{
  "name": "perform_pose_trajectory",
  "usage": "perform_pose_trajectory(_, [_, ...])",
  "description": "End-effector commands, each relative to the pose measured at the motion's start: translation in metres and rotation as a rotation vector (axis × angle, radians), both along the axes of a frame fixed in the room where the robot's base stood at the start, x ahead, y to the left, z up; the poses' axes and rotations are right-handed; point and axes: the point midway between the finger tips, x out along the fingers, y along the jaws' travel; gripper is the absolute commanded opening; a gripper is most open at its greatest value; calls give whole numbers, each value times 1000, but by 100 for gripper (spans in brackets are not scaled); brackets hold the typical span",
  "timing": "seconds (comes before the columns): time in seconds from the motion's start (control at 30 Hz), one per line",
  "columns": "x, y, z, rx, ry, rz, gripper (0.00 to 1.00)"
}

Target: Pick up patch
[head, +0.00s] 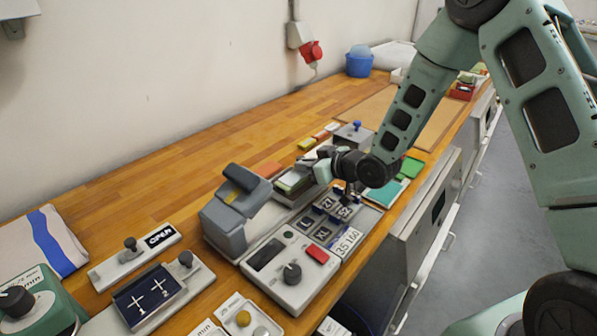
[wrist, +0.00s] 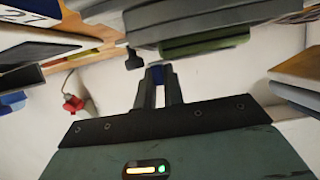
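Several small dark patches with white lettering (head: 325,203) lie in a grey tray near the bench's front edge. One patch reads "XL" (head: 322,233), and a white plate reads "35 160" (head: 346,241). My gripper (head: 346,188) is low over the back of this tray, partly hidden by its own wrist. In the wrist view, its two fingers (wrist: 158,80) stand close together with a narrow gap. Something dark blue shows between the tips; I cannot tell whether it is held or lies behind them.
A grey press (head: 226,219) and a control box with a black dial (head: 291,273) stand left of the tray. A box with a blue knob (head: 353,135) is behind my gripper. Green and teal items (head: 384,194) lie to the right. The bench at the back left is clear.

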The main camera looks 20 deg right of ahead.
Motion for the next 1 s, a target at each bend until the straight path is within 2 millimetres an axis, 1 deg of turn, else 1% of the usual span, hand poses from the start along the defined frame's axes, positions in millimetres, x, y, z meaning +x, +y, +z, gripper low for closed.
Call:
perform_pose_trajectory(0.27, [0, 0, 1, 1, -1, 0, 0])
perform_pose_trajectory(0.47, [0, 0, 15, -1, -4, 0, 0])
perform_pose_trajectory(0.57, [0, 0, 28, -1, -6, 0, 0])
perform_pose_trajectory(0.8, [0, -1, 69, -1, -6, 0, 0])
perform_pose_trajectory(0.9, [0, 0, 84, -1, -4, 0, 0])
perform_pose_trajectory(1.0, [0, 0, 93, -1, -3, 0, 0])
